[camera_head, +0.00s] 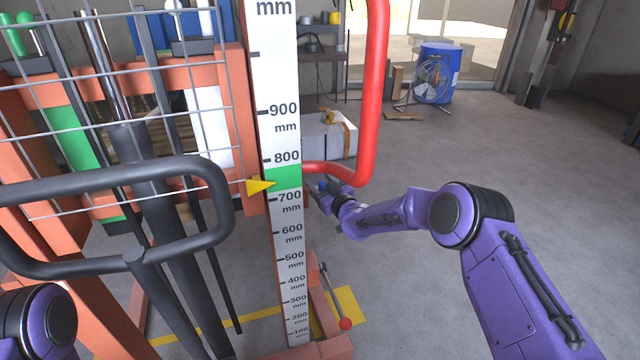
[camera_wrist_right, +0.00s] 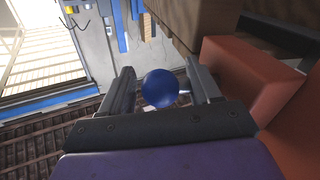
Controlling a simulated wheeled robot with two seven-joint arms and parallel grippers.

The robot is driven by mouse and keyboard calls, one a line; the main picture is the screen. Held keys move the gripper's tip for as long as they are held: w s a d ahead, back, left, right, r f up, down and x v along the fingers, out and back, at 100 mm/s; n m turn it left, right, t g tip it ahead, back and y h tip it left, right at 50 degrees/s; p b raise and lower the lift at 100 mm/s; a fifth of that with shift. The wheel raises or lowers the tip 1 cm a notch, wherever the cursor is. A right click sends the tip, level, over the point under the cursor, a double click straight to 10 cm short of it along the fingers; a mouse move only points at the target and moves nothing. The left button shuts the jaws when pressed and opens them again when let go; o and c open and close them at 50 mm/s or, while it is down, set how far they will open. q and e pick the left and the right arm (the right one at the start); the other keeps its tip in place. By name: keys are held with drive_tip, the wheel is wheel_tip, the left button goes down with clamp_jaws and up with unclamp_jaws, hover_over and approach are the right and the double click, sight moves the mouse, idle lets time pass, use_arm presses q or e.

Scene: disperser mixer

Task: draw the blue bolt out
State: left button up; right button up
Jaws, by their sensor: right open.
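The blue bolt shows its round blue knob (camera_wrist_right: 160,88) in the right wrist view, between the two fingers of my right gripper (camera_wrist_right: 162,84). The fingers stand apart, with a gap on each side of the knob. A thin metal rod shows just right of the knob. In the head view my right gripper (camera_head: 322,188) is beside the right edge of the height scale, below the red tube's bend, and largely covers the bolt there. My left gripper is out of view; only part of my left arm shows at the lower left.
The height scale (camera_head: 289,215) with a yellow pointer (camera_head: 260,186) stands left of my right gripper. The red tube (camera_head: 374,90) rises just above it. A wire guard (camera_head: 137,120) and dark handle (camera_head: 215,200) are at left.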

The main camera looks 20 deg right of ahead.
drive_tip(key=shift+w+a, duration=0.1)
drive_tip(key=shift+w, duration=0.2)
clamp_jaws()
drive_tip(key=d+b, duration=0.2)
drive_tip(key=d, duration=0.4)
drive_tip(key=shift+w, duration=0.1)
unclamp_jaws()
drive_tip(key=shift+d, duration=0.1)
